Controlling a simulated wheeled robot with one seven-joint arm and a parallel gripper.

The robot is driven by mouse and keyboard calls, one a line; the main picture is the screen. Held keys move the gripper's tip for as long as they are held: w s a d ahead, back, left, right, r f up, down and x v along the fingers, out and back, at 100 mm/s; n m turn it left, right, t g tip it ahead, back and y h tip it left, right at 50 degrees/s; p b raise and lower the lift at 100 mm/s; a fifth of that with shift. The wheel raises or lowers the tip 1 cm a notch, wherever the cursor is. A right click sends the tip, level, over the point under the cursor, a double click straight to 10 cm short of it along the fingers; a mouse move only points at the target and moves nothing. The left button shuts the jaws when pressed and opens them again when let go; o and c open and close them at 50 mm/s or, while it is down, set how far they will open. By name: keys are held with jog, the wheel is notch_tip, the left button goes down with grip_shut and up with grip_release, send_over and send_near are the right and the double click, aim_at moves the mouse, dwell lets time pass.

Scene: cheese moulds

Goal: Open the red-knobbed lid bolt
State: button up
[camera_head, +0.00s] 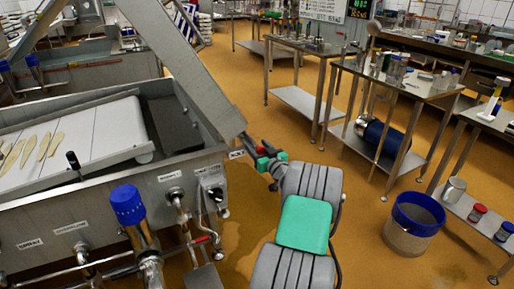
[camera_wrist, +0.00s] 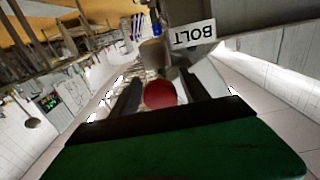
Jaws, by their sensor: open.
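The red knob (camera_wrist: 160,94) of the lid bolt shows in the wrist view, between the two dark fingers of my gripper (camera_wrist: 180,92). The fingers stand apart on either side of it; I cannot tell whether they touch it. A white label reading BOLT (camera_wrist: 194,33) is on the metal just beyond the knob. In the head view my gripper (camera_head: 262,153) is at the corner of the steel vat (camera_head: 130,200), with a bit of red at its tip. The raised steel lid (camera_head: 185,65) slants down to that same corner. The bolt's shaft is mostly hidden.
A blue-capped pipe (camera_head: 127,205) and valves stand along the vat's front. A blue bucket (camera_head: 418,212) stands on the orange floor to the right. Steel tables (camera_head: 400,85) with bottles and jars line the right side. Open floor lies between vat and tables.

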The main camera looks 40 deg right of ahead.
grip_shut()
dwell(0.5)
dwell(0.9)
